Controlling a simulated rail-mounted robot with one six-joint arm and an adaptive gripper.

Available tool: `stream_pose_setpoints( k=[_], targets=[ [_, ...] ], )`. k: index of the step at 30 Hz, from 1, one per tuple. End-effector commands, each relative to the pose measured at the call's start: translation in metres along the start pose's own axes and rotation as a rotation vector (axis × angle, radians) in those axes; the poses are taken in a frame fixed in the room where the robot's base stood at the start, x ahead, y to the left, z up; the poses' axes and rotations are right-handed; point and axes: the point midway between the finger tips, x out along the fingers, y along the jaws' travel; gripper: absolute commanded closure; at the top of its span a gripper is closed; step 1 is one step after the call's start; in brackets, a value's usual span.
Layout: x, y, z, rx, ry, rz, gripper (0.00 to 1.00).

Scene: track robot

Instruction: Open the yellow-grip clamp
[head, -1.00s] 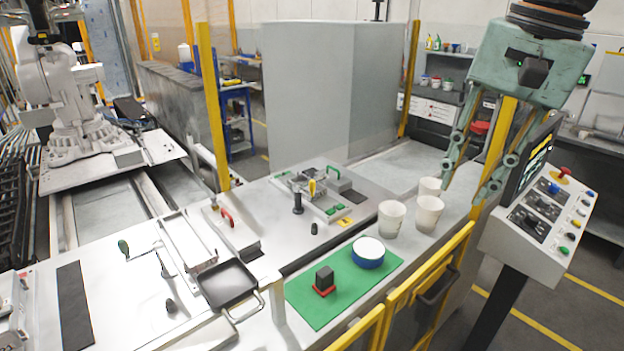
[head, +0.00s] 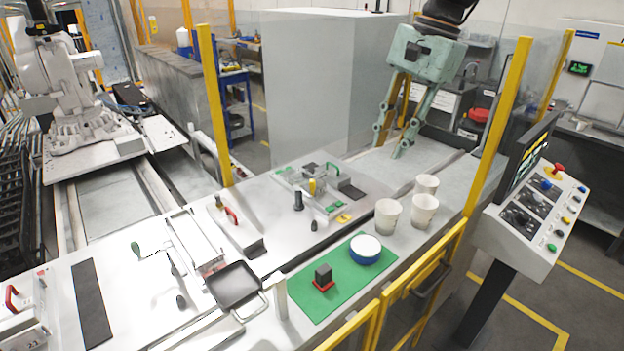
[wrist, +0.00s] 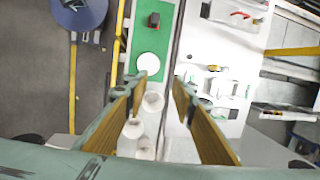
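The yellow-grip clamp (head: 312,186) stands on a fixture plate in the middle of the long bench, with its small yellow grip upright. In the wrist view the fixture (wrist: 222,88) is small, right of my fingers, and I cannot make out the grip clearly. My gripper (head: 388,147) is to the right of and behind the clamp, high over the bench's far right part. It points down, its two fingers spread and empty. It also shows open in the wrist view (wrist: 160,78), well apart from the clamp.
Three white cups (head: 388,214) stand right of the fixture. A green mat (head: 308,301) holds a blue-rimmed round container (head: 366,249) and a dark block on red (head: 323,276). A black-handled post (head: 298,201) and green handle (head: 334,169) flank the clamp. A yellow post (head: 495,125) rises at right.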

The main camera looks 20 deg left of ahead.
Motion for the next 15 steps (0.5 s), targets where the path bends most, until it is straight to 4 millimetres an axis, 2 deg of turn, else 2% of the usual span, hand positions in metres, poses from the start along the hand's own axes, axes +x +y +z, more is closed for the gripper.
stream_pose_setpoints(
  k=[3, 15],
  targets=[
    [0.006, -0.024, -0.006, 0.025, -0.023, 0.006, 0.76],
    [0.038, -0.095, -0.019, 0.113, -0.096, 0.031, 0.76]
  ],
)
